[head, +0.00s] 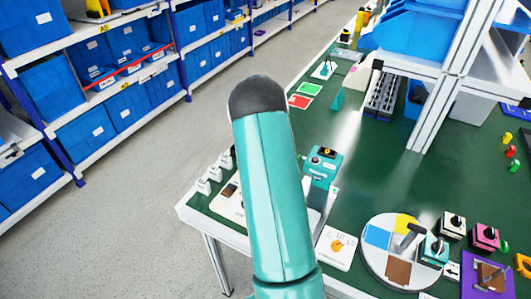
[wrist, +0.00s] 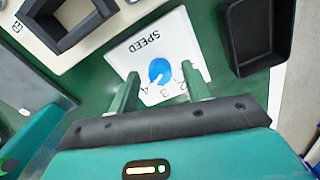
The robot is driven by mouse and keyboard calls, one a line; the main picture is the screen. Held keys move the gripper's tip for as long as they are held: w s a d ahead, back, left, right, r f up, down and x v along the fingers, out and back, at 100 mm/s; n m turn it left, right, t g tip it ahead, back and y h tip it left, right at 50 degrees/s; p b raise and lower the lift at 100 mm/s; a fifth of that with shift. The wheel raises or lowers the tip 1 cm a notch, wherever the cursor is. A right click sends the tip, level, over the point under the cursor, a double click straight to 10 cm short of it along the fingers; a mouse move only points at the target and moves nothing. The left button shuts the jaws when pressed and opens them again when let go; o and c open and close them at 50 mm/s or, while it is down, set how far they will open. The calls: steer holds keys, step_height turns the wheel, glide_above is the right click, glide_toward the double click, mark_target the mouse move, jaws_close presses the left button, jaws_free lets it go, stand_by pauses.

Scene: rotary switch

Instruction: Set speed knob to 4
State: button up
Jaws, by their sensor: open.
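The speed knob (wrist: 159,71) is a round blue dial with a white pointer mark, on a white panel marked SPEED (wrist: 140,45) in the wrist view. The panel appears upside down there. The digits 4, 3 and 2 show along the knob's near side, and the white mark points down and left, roughly towards the 4. My gripper (wrist: 160,73) is open, its two teal fingers on either side of the knob with gaps between. I cannot tell how high the fingertips are above the panel. In the head view my arm hides this panel.
A black open tray (wrist: 258,35) lies right of the panel, and a dark square frame (wrist: 70,22) lies upper left. In the head view, a white panel with an orange knob (head: 337,245) and a round coloured turntable (head: 371,268) stand on the green table. Blue-bin shelves (head: 110,55) line the left.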

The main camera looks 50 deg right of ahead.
step_height(320, 180, up, 14)
stand_by(0.4)
steer(key=shift+f, duration=0.15)
